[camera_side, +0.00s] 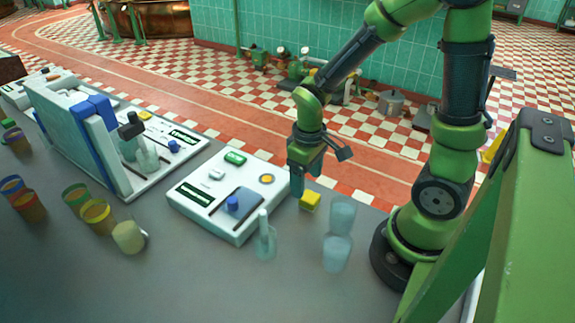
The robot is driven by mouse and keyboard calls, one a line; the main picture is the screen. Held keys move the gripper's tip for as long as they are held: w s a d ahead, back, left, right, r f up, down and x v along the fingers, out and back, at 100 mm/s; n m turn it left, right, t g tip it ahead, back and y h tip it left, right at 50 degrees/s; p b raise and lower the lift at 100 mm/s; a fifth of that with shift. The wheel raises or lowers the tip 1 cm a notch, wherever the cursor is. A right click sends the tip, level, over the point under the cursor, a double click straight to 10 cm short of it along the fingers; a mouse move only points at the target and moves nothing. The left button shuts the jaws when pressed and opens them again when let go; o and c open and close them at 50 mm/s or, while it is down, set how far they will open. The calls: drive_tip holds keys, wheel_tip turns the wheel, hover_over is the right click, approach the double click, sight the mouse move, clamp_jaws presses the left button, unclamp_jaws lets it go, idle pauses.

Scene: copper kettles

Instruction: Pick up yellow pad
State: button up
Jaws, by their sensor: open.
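A small yellow block (310,201), which looks like the yellow pad, lies on the grey table just right of the white panel box. My gripper (301,187) points down just behind and to the left of it, with the near finger reaching low beside the block. The gripper is open and nothing shows between its fingers. The exact gap between finger and block cannot be told from this angle. The block's top and front are visible.
Clear glasses (337,252) and a pale bottle (264,240) stand in front. Several coloured cups (97,217) stand at left.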

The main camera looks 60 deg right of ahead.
sight(306, 195)
wheel_tip(306, 195, down, 4)
drive_tip(key=shift+f, duration=0.25)
drive_tip(key=c, duration=1.1)
wheel_tip(306, 195, up, 10)
drive_tip(key=shift+r, duration=0.1)
